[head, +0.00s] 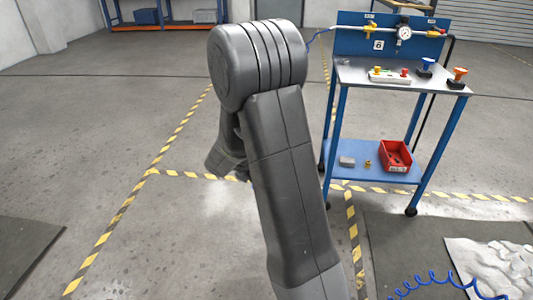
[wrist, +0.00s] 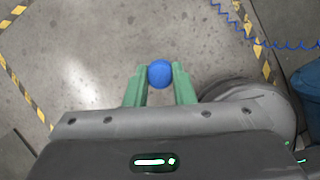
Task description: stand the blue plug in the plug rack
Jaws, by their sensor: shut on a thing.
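The blue plug (wrist: 160,72) shows as a round blue end in the wrist view. My gripper (wrist: 160,84) has its two green fingers shut on the plug, one on each side, above the bare floor. In the head view my own arm hides the gripper and the plug.
The blue-legged bench (head: 350,75) stands at the right. A back panel carries a pipe with yellow handles and a gauge (head: 404,33). Blue (head: 425,67) and orange (head: 458,76) knobbed fittings stand right of the rack. A red bin (head: 396,156) sits on the lower shelf. Open floor lies left.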

